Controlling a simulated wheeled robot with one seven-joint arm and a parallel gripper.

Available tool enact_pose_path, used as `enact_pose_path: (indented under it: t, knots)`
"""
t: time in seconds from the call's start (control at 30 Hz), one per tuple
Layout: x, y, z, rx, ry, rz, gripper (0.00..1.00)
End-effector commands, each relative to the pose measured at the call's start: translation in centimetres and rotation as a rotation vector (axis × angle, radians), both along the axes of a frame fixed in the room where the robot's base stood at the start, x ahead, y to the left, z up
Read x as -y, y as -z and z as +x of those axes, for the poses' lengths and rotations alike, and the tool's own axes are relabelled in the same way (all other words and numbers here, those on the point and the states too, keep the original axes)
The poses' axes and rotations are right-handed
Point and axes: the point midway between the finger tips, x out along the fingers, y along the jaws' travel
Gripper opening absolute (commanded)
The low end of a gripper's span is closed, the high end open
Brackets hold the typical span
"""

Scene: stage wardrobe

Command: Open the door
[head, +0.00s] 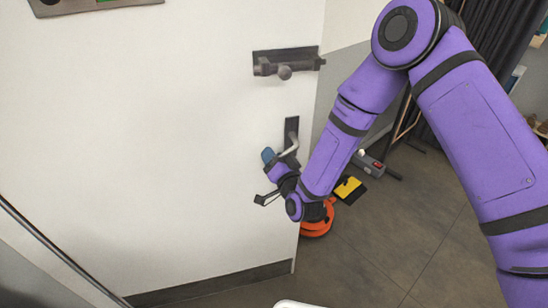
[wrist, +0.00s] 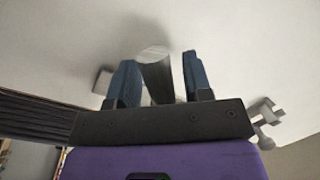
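The white door (head: 170,150) fills the left of the head view. A silver lever handle (head: 292,146) on a dark plate is near its right edge. Above it is a dark bolt (head: 286,66) with a knob. My gripper (head: 266,176) is at the lever's lower left, close to the door. In the wrist view its blue fingers (wrist: 161,82) stand apart, with a dark grey bar (wrist: 157,78) showing between them. A gap shows between the bar and the right finger. I cannot tell whether the bar is the lever, or whether the fingers touch it.
An orange round item (head: 316,226) and a yellow and black item (head: 349,190) lie on the floor right of the door. Dark curtains (head: 500,35) hang at the back right. The tiled floor (head: 420,250) at lower right is clear. A pale fitting (wrist: 264,122) shows in the wrist view.

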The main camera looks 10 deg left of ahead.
Motion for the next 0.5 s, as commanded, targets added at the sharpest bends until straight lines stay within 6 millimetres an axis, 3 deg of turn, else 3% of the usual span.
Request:
enact_pose_path:
  t: [0.27, 0.5]
  knots:
    - [0.4, 0.1, -0.6, -0.001, -0.001, -0.001, 0.46]
    - [2.7, 0.3, -3.7, -0.003, -0.001, -0.002, 0.46]
